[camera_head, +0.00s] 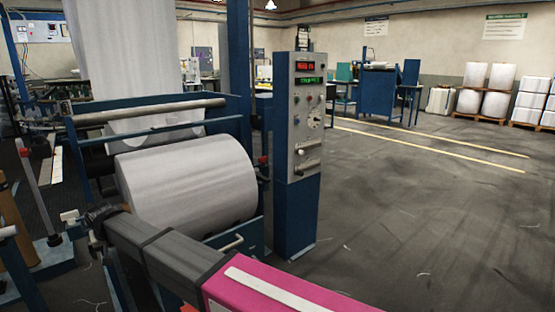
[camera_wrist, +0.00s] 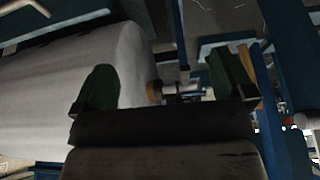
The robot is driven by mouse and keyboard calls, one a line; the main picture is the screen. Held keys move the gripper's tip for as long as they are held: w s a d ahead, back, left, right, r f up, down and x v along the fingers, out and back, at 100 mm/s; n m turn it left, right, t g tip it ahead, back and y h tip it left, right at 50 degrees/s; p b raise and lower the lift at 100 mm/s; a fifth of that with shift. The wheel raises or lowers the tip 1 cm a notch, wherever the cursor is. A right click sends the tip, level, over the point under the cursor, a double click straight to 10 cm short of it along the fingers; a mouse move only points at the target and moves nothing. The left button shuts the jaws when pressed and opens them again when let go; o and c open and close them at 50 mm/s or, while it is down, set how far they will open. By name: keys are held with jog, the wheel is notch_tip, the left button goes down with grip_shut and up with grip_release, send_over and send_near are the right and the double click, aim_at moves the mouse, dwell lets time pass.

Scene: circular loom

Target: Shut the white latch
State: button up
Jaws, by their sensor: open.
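My gripper (camera_head: 97,215) is at the left end of the fabric roll in the head view. In the wrist view my gripper (camera_wrist: 166,80) is open, with two dark green fingers apart. Between the fingers show a silver shaft end (camera_wrist: 182,89) and a brass-coloured collar (camera_wrist: 154,92) at the end of the white roll (camera_wrist: 60,70). A small white piece (camera_head: 70,215) shows just left of my gripper in the head view; it may be the white latch, but I cannot tell. A small pale piece (camera_wrist: 300,120) also shows right of the fingers in the wrist view.
The loom's large fabric roll (camera_head: 190,185) sits in a blue frame, with a pale handle (camera_head: 232,243) at its lower front. A control post (camera_head: 305,130) stands right of it. A blue upright (camera_wrist: 290,60) is close right of my gripper. Open floor lies at right.

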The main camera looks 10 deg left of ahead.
jog(key=w+d+f+m+h, duration=0.1)
jog(key=w+d+f, duration=0.2)
jog(key=w+d, duration=0.8)
jog(key=w+d+f+m+h, duration=0.1)
jog(key=w+d+f+m, duration=0.2)
jog(key=d, duration=1.4)
jog(key=w+d+f, duration=0.3)
jog(key=w+d, duration=0.6)
jog(key=d, duration=0.5)
jog(key=d+f+m+g+h, duration=0.1)
jog(key=d+f+m+g, duration=0.15)
jog(key=d, duration=1.95)
jog(key=s+d+f+m, duration=0.1)
jog(key=s+d, duration=0.3)
jog(key=d, duration=0.7)
jog(key=s+d+f+m, duration=0.2)
jog(key=s+d, duration=0.2)
jog(key=d, duration=0.7)
jog(key=shift+f, duration=0.15)
